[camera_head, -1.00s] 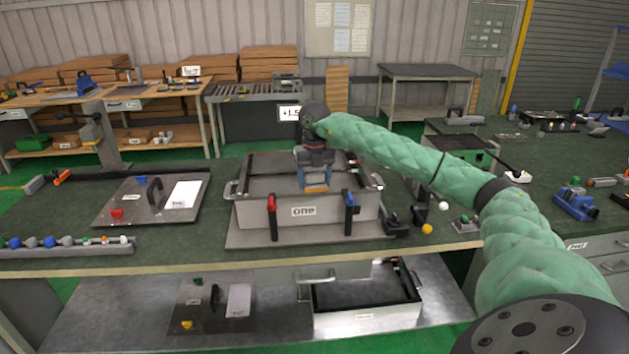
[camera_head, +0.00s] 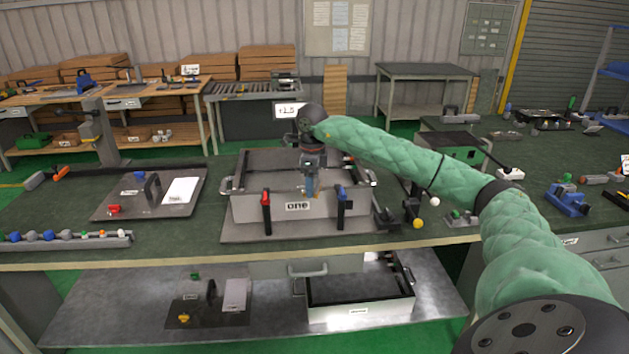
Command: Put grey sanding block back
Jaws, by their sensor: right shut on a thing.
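My right gripper (camera_head: 312,188) points down over the metal box labelled "one" (camera_head: 245,209) on the green worktop. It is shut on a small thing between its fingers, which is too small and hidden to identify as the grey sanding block. A red-topped clamp (camera_head: 266,212) and a blue-topped clamp (camera_head: 341,208) stand on the box's front side. I cannot make out the sanding block for sure elsewhere. My left gripper is not in view.
A dark plate with a black handle (camera_head: 152,188) lies left of the box. A rail of coloured knobs (camera_head: 70,240) lies at the front left. Small dark parts and a yellow knob (camera_head: 418,224) are close to the box's right. An open tray (camera_head: 360,313) sits on the lower shelf.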

